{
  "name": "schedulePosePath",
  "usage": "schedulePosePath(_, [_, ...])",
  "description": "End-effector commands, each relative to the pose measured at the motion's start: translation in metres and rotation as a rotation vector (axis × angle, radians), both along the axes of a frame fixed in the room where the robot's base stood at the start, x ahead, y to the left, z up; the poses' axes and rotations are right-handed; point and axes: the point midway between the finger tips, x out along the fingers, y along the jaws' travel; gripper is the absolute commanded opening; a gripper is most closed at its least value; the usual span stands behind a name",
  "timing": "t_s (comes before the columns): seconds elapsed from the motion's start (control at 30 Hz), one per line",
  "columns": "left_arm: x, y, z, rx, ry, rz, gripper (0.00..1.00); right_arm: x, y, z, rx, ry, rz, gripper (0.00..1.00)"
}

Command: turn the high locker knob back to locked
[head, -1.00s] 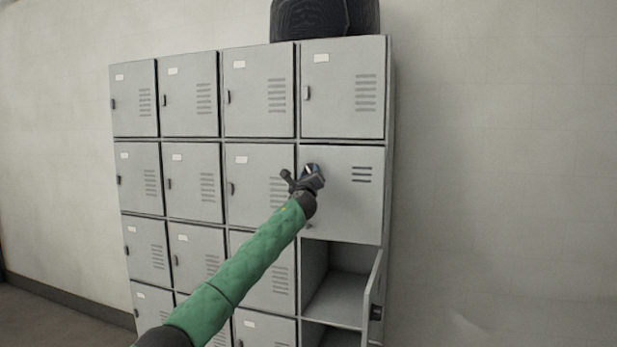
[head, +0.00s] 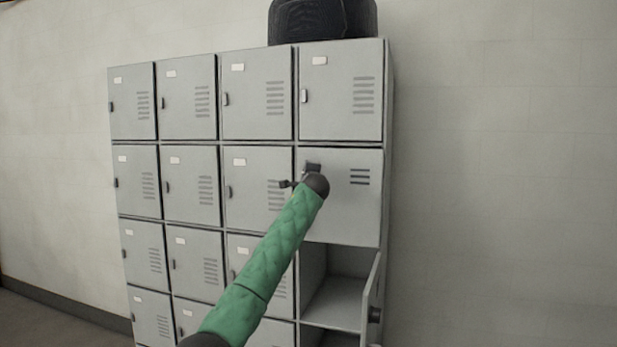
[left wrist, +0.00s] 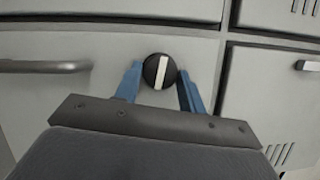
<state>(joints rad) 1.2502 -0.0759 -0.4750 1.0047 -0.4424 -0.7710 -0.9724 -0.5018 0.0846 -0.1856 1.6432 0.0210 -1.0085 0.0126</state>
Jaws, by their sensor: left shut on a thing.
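The high locker door (head: 350,215) is grey, in the rightmost column, second row from the top, and looks closed. Its knob (left wrist: 158,64) is a round black disc with a white stripe. In the left wrist view the stripe stands nearly upright, tilted slightly. My left gripper (left wrist: 160,75) is shut on the knob, with one blue finger at each side of it. In the head view my left gripper (head: 312,169) is at the door's upper left part, and my wrist hides the knob and fingertips there. My right gripper is in neither view.
A bar handle (left wrist: 45,66) lies left of the knob in the left wrist view. Below the high locker, an open compartment (head: 335,300) has its door (head: 373,300) swung out to the right. A dark round object (head: 322,20) sits on top of the lockers.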

Motion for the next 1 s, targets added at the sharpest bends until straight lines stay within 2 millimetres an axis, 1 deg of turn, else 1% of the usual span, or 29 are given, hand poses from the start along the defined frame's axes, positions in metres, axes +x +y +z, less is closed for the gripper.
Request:
schedulePosePath(0.2, [0.0003, 0.0007, 0.0003, -0.108, 0.036, 0.001, 0.17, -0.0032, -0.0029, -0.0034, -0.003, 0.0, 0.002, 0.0])
schedulePosePath(0.4, [0.0002, 0.0004, 0.0006, -0.159, 0.053, 0.001, 0.17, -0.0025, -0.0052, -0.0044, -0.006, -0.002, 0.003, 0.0])
schedulePosePath(0.67, [0.0003, 0.0006, 0.0006, -0.175, 0.058, 0.001, 0.17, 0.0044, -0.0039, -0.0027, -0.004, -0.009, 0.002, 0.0])
schedulePosePath(0.9, [0.0004, 0.0008, 0.0006, -0.175, 0.058, 0.001, 0.17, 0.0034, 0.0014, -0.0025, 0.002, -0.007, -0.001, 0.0])
schedulePosePath(0.93, [0.0004, 0.0009, 0.0006, -0.175, 0.058, 0.001, 0.42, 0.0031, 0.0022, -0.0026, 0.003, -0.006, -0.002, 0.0])
schedulePosePath(0.97, [0.0004, 0.0009, 0.0006, -0.175, 0.058, 0.001, 0.48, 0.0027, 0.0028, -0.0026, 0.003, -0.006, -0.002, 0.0])
schedulePosePath(1.0, [0.0004, 0.0009, 0.0006, -0.174, 0.058, 0.001, 0.56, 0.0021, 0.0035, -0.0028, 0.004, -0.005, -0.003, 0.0])
